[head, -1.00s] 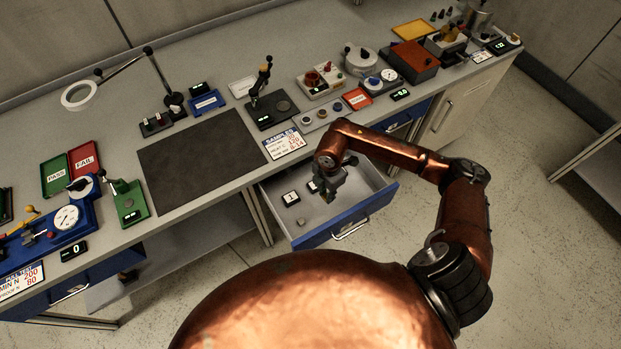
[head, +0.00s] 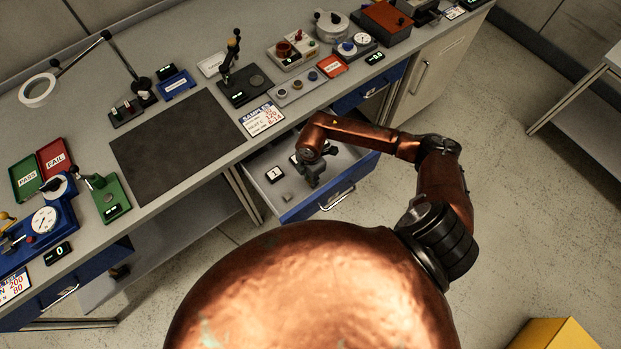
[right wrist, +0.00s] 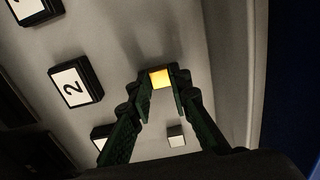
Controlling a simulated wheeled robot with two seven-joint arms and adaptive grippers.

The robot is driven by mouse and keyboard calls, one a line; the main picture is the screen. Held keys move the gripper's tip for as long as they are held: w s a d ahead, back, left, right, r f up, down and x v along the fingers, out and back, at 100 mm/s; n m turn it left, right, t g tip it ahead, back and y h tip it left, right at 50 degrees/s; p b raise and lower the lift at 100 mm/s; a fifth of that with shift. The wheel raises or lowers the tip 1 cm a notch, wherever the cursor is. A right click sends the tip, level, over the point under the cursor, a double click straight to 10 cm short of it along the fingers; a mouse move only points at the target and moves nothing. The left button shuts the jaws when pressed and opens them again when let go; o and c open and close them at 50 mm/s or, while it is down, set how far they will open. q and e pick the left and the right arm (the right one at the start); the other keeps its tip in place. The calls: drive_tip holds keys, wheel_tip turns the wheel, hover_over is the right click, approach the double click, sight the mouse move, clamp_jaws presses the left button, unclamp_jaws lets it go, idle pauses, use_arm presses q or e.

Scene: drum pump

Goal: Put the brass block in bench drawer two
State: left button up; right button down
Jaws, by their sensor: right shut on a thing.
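My right gripper (head: 314,184) is over the inside of an open blue-fronted drawer (head: 322,203) under the bench. In the right wrist view its fingers (right wrist: 160,88) are shut on the small yellow brass block (right wrist: 159,78), held at the fingertips. The drawer's pale floor (right wrist: 190,40) shows behind the block; whether they touch, I cannot tell. A black marker with a white face reading 2 (right wrist: 75,83) sits in the drawer, and one reading 1 (head: 274,174) shows in the head view. My left gripper is out of view.
A small grey block (head: 287,197) lies in the drawer, near its front left. The drawer's side wall (right wrist: 246,60) is close to the gripper in the wrist view. The benchtop above holds a dark mat (head: 175,145) and several instruments. A yellow box (head: 553,335) stands at lower right.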

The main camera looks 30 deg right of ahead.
drive_tip(key=shift+r, duration=0.1)
drive_tip(key=c, duration=1.8)
unclamp_jaws()
wheel_tip(320, 180, up, 12)
drive_tip(key=p, duration=0.1)
